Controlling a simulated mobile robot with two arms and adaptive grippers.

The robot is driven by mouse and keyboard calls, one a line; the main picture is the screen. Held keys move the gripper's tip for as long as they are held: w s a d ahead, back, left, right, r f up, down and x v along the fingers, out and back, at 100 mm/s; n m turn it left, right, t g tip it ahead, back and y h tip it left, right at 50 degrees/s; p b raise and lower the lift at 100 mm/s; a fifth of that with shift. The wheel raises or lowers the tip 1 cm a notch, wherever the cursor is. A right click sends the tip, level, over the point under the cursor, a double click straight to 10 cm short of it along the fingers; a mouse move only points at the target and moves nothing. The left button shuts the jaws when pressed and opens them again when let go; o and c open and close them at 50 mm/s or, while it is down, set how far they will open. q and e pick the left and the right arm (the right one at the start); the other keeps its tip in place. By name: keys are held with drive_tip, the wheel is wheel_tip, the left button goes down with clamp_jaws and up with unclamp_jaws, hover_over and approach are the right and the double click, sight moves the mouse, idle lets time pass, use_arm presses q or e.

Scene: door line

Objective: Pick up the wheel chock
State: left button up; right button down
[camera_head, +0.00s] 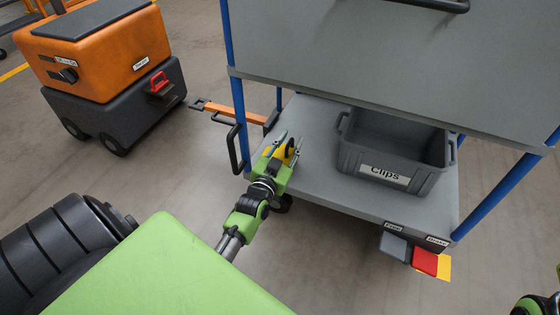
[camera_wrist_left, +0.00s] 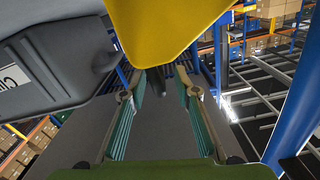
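The wheel chock (camera_head: 289,150) is yellow and sits over the left end of the cart's lower shelf (camera_head: 325,184). My left gripper (camera_head: 284,145) is at the chock, with its fingers on either side of it in the head view. In the left wrist view the chock (camera_wrist_left: 165,28) is large and close at the top. The left gripper's fingers (camera_wrist_left: 159,95) are spread apart there, with a clear gap between them; no firm grip shows. Part of the chock is hidden by the fingers.
A grey bin labelled Clips (camera_head: 392,150) stands on the shelf right of the gripper. Blue posts and the grey upper panel (camera_head: 390,60) frame the cart. A black handle (camera_head: 234,150) is close left of my wrist. An orange and black tugger (camera_head: 105,70) stands left.

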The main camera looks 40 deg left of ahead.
use_arm(q)
clamp_jaws()
drive_tip(key=shift+r, duration=0.25)
